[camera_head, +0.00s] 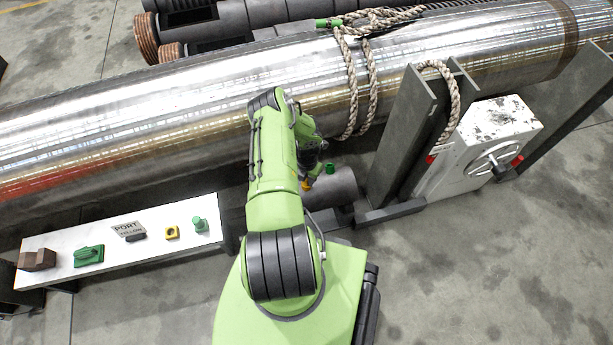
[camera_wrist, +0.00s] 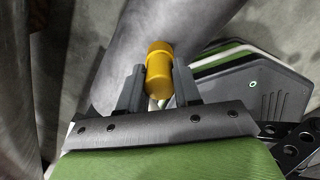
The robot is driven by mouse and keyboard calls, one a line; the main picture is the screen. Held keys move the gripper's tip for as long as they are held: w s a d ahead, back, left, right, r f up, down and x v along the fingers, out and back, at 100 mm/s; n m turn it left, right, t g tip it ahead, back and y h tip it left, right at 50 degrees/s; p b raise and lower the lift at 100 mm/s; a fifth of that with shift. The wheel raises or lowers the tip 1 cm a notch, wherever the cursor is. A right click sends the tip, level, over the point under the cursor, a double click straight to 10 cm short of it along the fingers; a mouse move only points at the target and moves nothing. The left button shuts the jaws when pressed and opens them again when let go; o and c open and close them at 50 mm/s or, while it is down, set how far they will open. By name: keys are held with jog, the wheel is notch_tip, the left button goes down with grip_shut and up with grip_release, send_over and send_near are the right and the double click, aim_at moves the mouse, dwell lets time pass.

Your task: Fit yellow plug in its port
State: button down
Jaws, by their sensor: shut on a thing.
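My gripper (camera_wrist: 158,84) is shut on the yellow plug (camera_wrist: 158,64), a rounded cylinder between its two fingers in the wrist view. In the head view the plug (camera_head: 306,185) shows small below the wrist, close to a grey pipe (camera_head: 338,188). I cannot tell whether it touches the pipe. The yellow port (camera_head: 172,232) is a small yellow square with a dark opening on the white bench at the left, well apart from my gripper. A sign (camera_head: 129,229) reading PORT YELLOW stands beside it.
The white bench (camera_head: 60,280) also bears a green knobbed piece (camera_head: 199,224), a green handled block (camera_head: 88,255) and a brown block (camera_head: 38,259). A green cap (camera_head: 330,169) shows by the grey pipe. A large metal barrel (camera_head: 150,120) runs behind; a white valve box (camera_head: 480,150) stands right.

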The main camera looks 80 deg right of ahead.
jog(key=shift+f, duration=0.1)
jog(key=c, duration=0.7)
grip_release()
notch_tip(320, 180, up, 16)
jog(key=p, duration=0.6)
jog(key=shift+s+a+f, duration=0.15)
jog(key=shift+a, duration=0.05)
